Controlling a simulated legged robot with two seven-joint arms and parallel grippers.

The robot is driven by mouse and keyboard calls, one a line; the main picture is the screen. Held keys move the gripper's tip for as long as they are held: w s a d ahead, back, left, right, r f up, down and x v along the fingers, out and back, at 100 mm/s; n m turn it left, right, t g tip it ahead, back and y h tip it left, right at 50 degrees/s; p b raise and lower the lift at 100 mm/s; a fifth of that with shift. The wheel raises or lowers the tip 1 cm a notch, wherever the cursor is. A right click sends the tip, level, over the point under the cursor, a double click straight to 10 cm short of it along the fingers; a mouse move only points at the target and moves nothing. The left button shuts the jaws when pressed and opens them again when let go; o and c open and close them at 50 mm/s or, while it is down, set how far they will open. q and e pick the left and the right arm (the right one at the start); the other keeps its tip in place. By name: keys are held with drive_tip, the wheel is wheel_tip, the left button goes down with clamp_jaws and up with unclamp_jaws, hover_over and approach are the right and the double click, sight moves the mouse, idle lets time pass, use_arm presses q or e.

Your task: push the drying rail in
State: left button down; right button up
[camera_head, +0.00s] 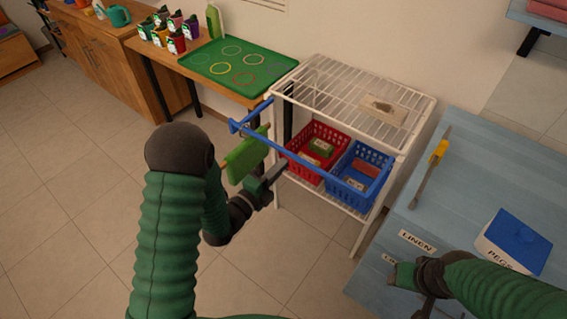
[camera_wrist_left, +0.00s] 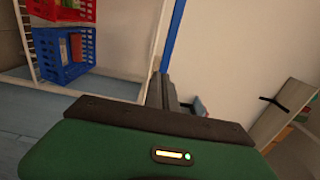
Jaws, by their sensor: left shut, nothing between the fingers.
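The blue drying rail (camera_head: 318,166) stands out from the front of the white wire rack (camera_head: 330,84). Its long front bar runs across before the baskets, and one side arm (camera_head: 252,112) reaches back to the rack's left side. My left gripper (camera_head: 274,174) is shut and empty, close to the front bar; contact cannot be told. In the left wrist view, the rail (camera_wrist_left: 173,38) rises just beyond the shut fingers (camera_wrist_left: 161,88). My right gripper (camera_head: 424,306) is low at the right by the blue table; its fingers are unclear.
A red basket (camera_head: 294,153) and a blue basket (camera_head: 337,190) stand inside the rack. A blue table (camera_head: 490,170) at the right holds a box of pegs (camera_head: 498,243). A green tray (camera_head: 205,68) lies on the wooden table behind. The tiled floor left of the rack is open.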

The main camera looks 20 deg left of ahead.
use_arm(q)
drive_tip(key=shift+w+d, duration=0.15)
drive_tip(key=shift+w, duration=0.55)
drive_tip(key=shift+d, duration=0.1)
